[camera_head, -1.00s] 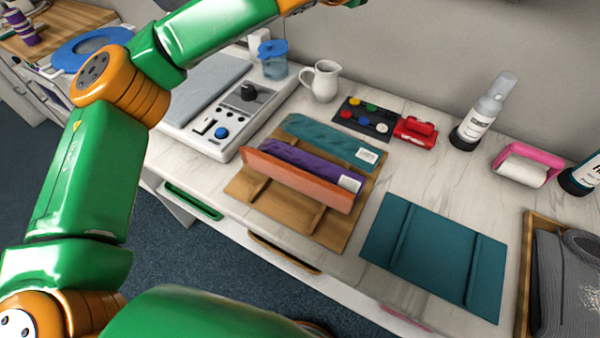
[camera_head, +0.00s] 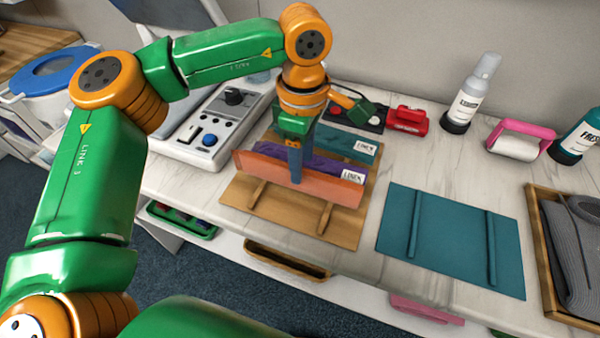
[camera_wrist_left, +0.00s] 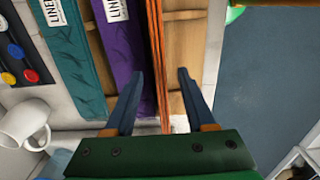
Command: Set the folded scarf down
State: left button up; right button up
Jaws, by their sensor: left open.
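A long orange-brown panel (camera_head: 335,190) stands on edge on a wooden base (camera_head: 285,218). I cannot tell whether it is a folded scarf. Behind it lie a purple piece (camera_head: 325,167) and a teal piece (camera_head: 340,143), each with a white linen label. My left gripper (camera_head: 296,176) points down at the panel. In the left wrist view my left gripper (camera_wrist_left: 158,88) is open, with the panel's thin edge (camera_wrist_left: 155,45) between its fingers and the purple piece (camera_wrist_left: 122,60) beside it. A grey knitted item (camera_head: 575,245) lies folded in a wooden tray (camera_head: 546,262) at the right. My right gripper is out of view.
A bare teal board (camera_head: 450,245) with two ridges lies right of the base. A control box (camera_head: 205,135) stands left. A red item (camera_head: 408,120), a spray bottle (camera_head: 470,95) and a pink-handled roller (camera_head: 520,140) stand behind. The white counter (camera_head: 415,160) has bare room between them.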

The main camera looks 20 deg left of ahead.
pick_arm(q)
jog(key=shift+a+f, duration=0.1)
jog(key=shift+f, duration=0.85)
grip_shut()
